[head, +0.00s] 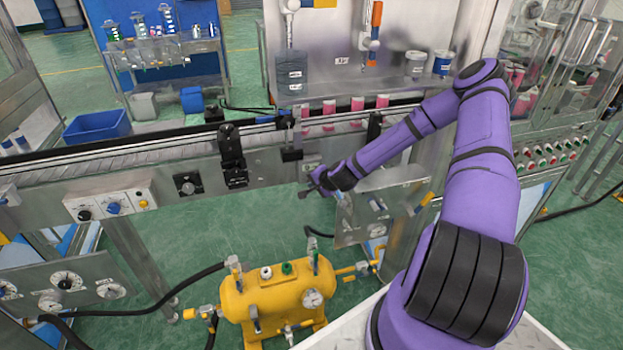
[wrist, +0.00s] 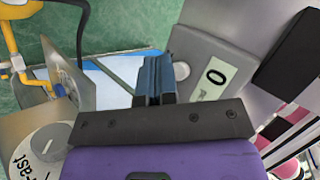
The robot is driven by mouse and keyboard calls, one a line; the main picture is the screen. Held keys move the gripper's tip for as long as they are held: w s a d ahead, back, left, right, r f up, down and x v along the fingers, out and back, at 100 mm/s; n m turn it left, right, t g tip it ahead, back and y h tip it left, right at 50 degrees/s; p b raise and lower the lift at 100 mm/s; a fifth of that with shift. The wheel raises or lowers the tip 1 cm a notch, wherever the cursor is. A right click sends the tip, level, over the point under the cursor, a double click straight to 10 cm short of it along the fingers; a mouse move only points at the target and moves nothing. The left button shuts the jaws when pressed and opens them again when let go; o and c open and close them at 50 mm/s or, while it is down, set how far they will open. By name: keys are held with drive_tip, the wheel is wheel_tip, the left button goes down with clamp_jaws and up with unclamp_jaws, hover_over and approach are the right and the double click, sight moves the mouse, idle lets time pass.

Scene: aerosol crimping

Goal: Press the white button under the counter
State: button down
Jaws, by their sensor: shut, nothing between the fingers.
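The steel counter front (head: 265,178) runs across the middle of the head view. My gripper (head: 308,190) is shut and empty, low in front of it. In the wrist view the closed fingertips (wrist: 155,72) point away from me. I cannot tell whether this plate is the white button or whether the fingers touch the box. My wrist covers part of this spot in the head view.
A yellow tank (head: 272,305) with valves and hoses stands on the floor below. A tilted metal panel (head: 370,205) with knobs is just right of my gripper. A control box (head: 108,205) sits at the left. Pink-and-white cans (head: 357,103) stand on the line above.

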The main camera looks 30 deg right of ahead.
drive_tip(key=shift+s, duration=0.1)
drive_tip(key=s, duration=0.2)
drive_tip(key=s+a, duration=0.1)
drive_tip(key=s, duration=0.1)
drive_tip(key=shift+s+a, duration=0.2)
drive_tip(key=shift+s, duration=0.2)
idle(1.0)
